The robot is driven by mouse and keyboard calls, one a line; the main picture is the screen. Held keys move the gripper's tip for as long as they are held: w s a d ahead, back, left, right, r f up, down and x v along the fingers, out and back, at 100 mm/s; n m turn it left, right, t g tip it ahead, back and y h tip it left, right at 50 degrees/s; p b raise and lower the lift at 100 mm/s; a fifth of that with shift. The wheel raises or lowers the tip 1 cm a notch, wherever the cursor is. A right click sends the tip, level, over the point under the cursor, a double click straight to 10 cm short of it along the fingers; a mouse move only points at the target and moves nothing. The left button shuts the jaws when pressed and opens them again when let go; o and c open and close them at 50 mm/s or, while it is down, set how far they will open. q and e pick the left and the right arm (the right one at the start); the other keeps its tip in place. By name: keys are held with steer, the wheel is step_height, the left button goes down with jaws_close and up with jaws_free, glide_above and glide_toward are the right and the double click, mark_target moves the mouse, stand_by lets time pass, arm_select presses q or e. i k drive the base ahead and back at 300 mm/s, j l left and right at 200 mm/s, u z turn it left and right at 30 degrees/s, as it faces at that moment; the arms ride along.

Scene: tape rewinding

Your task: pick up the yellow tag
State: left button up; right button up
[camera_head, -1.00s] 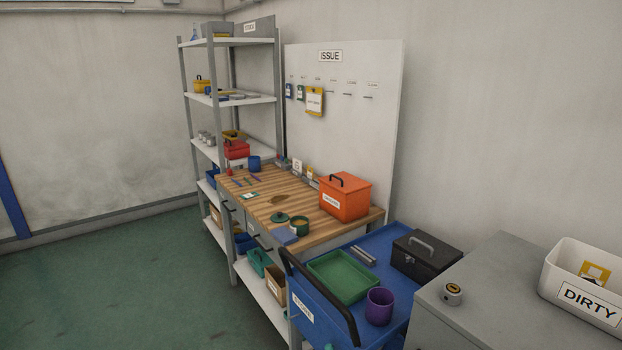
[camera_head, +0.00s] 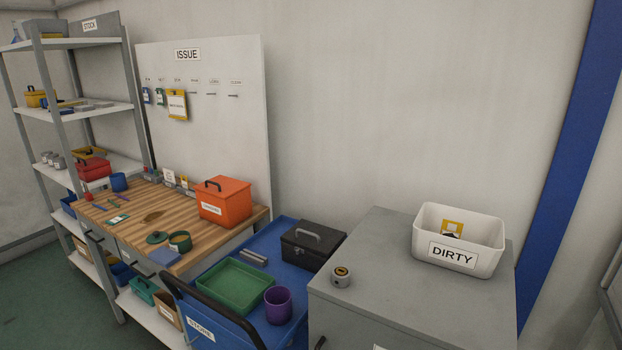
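Neither of my grippers is in view.
A wooden bench (camera_head: 134,226) stands below the board, with an orange box (camera_head: 224,201) at its right end. A blue cart (camera_head: 283,235) carries a green tray (camera_head: 235,286), a purple cup (camera_head: 278,304) and a black box (camera_head: 313,245). A grey cabinet (camera_head: 385,290) stands at right.

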mark_target(185, 184)
steer(key=i+j+z, duration=0.15)
steer(key=j+z, duration=0.15)
steer(key=j, duration=0.15)
steer(key=i+j+z, duration=0.1)
steer(key=j+z, duration=0.2)
steer(key=j, duration=0.2)
steer(key=j+z, duration=0.35)
steer(key=j, duration=0.15)
steer(key=i, duration=0.05)
